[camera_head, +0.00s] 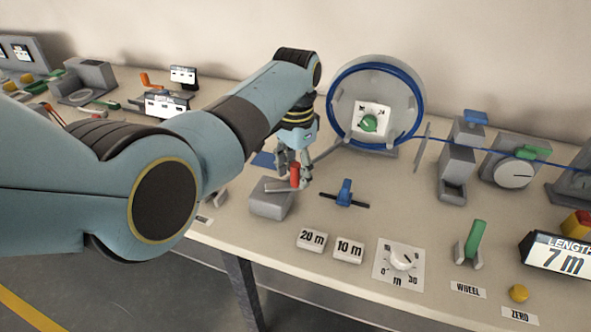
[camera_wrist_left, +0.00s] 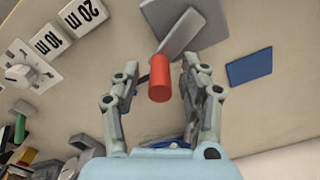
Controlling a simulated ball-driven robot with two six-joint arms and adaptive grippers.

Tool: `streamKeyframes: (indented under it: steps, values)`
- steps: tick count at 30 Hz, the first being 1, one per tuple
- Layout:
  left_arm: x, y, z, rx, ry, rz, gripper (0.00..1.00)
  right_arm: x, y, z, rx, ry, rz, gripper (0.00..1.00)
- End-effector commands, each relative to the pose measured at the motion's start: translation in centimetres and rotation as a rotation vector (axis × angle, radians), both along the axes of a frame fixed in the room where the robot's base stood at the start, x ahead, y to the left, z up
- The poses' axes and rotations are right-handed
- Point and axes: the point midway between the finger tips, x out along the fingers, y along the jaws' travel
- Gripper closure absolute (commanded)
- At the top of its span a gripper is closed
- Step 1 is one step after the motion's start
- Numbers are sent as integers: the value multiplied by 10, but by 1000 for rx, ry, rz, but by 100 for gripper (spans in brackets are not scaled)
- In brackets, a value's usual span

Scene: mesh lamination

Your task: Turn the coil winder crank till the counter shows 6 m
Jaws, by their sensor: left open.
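The coil winder has a grey base block (camera_head: 271,203) with a crank whose upright red handle (camera_head: 295,176) stands on a flat arm. My left gripper (camera_head: 293,167) is above the crank, pointing down. In the left wrist view the red handle (camera_wrist_left: 160,80) is between the two spread fingers of my left gripper (camera_wrist_left: 158,76), with gaps on both sides. The length counter (camera_head: 562,257) at the right reads 7 m. A ring wound with blue line (camera_head: 334,87) stands behind the crank. My right gripper is out of view.
A blue-handled lever (camera_head: 345,192) is right of the crank. In front are 20 m (camera_head: 312,240) and 10 m (camera_head: 348,250) blocks and a white dial (camera_head: 402,260). A green wheel lever (camera_head: 474,240) and a yellow zero button (camera_head: 518,293) stand near the counter.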

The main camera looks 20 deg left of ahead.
Motion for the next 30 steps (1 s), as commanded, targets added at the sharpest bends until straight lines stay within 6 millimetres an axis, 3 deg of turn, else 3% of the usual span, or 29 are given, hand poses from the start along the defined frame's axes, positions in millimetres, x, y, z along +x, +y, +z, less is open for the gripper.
streamKeyframes:
  steps: [6, 17, 23, 30]
  values:
    - [0, 0, 0, 0, 0, 0, 56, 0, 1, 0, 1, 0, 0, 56]
    - [0, 0, 0, 0, 0, 1, 100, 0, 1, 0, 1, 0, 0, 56]
    - [2, 1, 1, 1, 1, 27, 100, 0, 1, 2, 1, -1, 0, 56]
    - [15, 10, 2, 2, 1, 318, 100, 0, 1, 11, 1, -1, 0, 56]
